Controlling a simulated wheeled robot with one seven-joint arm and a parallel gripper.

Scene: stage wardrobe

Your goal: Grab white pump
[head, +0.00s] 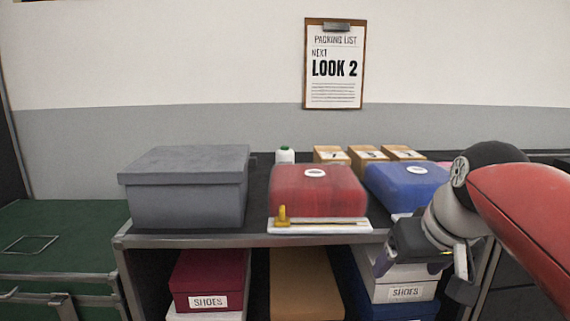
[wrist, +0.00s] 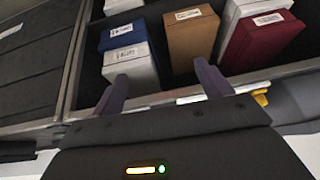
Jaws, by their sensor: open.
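No white pump shoe shows clearly in either view. A small white bottle (head: 285,156) with a green top stands at the back of the shelf top, between the grey box and the red folded cloth; its lower part is hidden, and I cannot tell whether it is a pump bottle. My gripper (head: 422,262) is open and empty in front of the shelf unit at the right, by the lower shoe boxes. In the wrist view its two fingers (wrist: 163,88) are spread apart with nothing held between them.
A grey lidded box (head: 190,186), red cloth (head: 318,190) and blue cloth (head: 405,182) stand on the shelf top (head: 258,205). Several small wooden boxes (head: 331,155) stand behind. Below are a maroon shoe box (head: 207,278), a brown box (head: 303,285) and a white shoe box (head: 404,291).

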